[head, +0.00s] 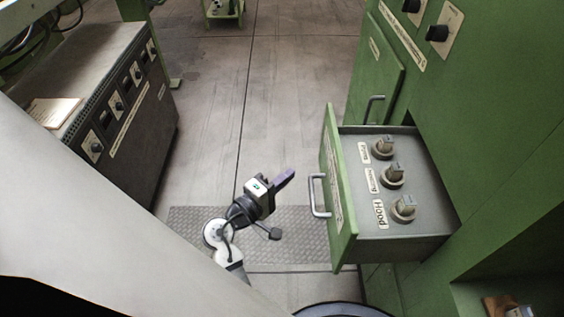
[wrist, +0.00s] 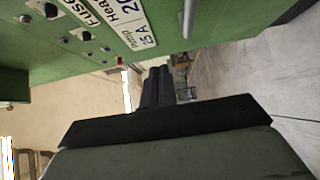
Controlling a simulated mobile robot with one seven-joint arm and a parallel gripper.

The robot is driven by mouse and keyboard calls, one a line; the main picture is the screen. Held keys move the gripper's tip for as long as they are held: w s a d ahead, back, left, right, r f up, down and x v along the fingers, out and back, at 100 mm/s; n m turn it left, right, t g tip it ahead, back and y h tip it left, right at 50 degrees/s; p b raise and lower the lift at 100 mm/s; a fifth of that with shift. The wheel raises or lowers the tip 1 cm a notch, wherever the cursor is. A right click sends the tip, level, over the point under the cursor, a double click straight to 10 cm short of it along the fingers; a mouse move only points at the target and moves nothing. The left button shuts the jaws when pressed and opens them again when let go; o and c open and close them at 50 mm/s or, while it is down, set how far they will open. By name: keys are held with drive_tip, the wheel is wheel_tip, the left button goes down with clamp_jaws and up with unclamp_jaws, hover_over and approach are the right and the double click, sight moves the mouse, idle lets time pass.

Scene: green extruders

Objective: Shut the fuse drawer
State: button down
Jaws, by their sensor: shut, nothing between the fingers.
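The fuse drawer stands pulled out of the green cabinet in the head view, its green front (head: 337,180) facing left. A pale bar handle (head: 317,196) sits on that front. Inside are three round fuses (head: 392,175) with labels, one reading "Hood". My gripper (head: 288,177) is shut and empty, just left of the drawer front near the handle, with a small gap. In the wrist view its dark fingers (wrist: 158,86) are together. The labelled green drawer front (wrist: 100,45) and part of the handle (wrist: 187,18) show above them there.
The green cabinet (head: 500,90) fills the right side. Another green panel with a handle (head: 375,107) stands behind the drawer. A dark control box (head: 125,110) with knobs stands at the left. The floor (head: 220,90) between them is clear.

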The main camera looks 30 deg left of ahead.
sight(326, 157)
drive_tip(key=w+d, duration=0.1)
drive_tip(key=w, duration=0.1)
drive_tip(key=w+d+p, duration=0.1)
drive_tip(key=w, duration=0.1)
drive_tip(key=w+d+p, duration=0.1)
drive_tip(key=w, duration=0.1)
drive_tip(key=shift+w+d+r, duration=0.1)
drive_tip(key=shift+w+d, duration=0.05)
drive_tip(key=shift+w, duration=0.25)
drive_tip(key=shift+w+d, duration=0.35)
drive_tip(key=shift+d, duration=0.2)
drive_tip(key=w+d+p, duration=0.1)
drive_tip(key=w+d, duration=0.2)
drive_tip(key=d, duration=0.2)
drive_tip(key=w+d+p, duration=0.1)
drive_tip(key=w+d, duration=0.3)
drive_tip(key=d, duration=0.2)
drive_tip(key=w+d, duration=0.4)
drive_tip(key=d, duration=0.1)
drive_tip(key=shift+d+p, duration=0.25)
drive_tip(key=shift+p, duration=0.15)
drive_tip(key=shift+w+d, duration=0.25)
drive_tip(key=shift+d, duration=0.05)
drive_tip(key=shift+d, duration=0.15)
